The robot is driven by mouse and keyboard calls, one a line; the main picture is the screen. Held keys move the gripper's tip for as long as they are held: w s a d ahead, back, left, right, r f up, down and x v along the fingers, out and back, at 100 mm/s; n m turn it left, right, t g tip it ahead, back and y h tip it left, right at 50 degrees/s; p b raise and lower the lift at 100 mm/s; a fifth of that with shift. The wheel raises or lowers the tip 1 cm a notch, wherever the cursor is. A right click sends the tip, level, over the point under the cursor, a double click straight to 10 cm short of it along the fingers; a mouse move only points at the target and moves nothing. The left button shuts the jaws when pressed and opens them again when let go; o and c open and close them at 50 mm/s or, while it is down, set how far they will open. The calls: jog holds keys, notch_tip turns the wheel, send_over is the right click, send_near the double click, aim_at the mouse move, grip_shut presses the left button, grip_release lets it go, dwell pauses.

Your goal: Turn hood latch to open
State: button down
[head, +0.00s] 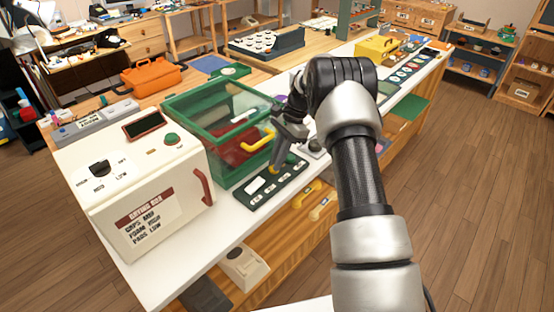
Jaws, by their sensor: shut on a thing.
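The hood (215,108) is a clear box with a green frame, standing on the white bench top to the right of the drying box. Its lid looks down. A yellow bar handle (258,141) is on its front right side. My gripper (275,166) points down in front of the hood, just right of the handle. It is shut on a small yellow piece at its fingertips, which looks like the latch above a dark green strip (241,198) with white labels. The fingers partly hide this piece, so its turn angle cannot be told.
A white drying box (95,195) with a red handle stands close on the left. An orange toolbox (151,77) is behind it. A yellow box (376,48) stands farther along the bench. Drawers with yellow handles are below the bench top. The wooden floor (470,190) at right is clear.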

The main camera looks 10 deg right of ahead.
jog(key=c, duration=1.8)
grip_release()
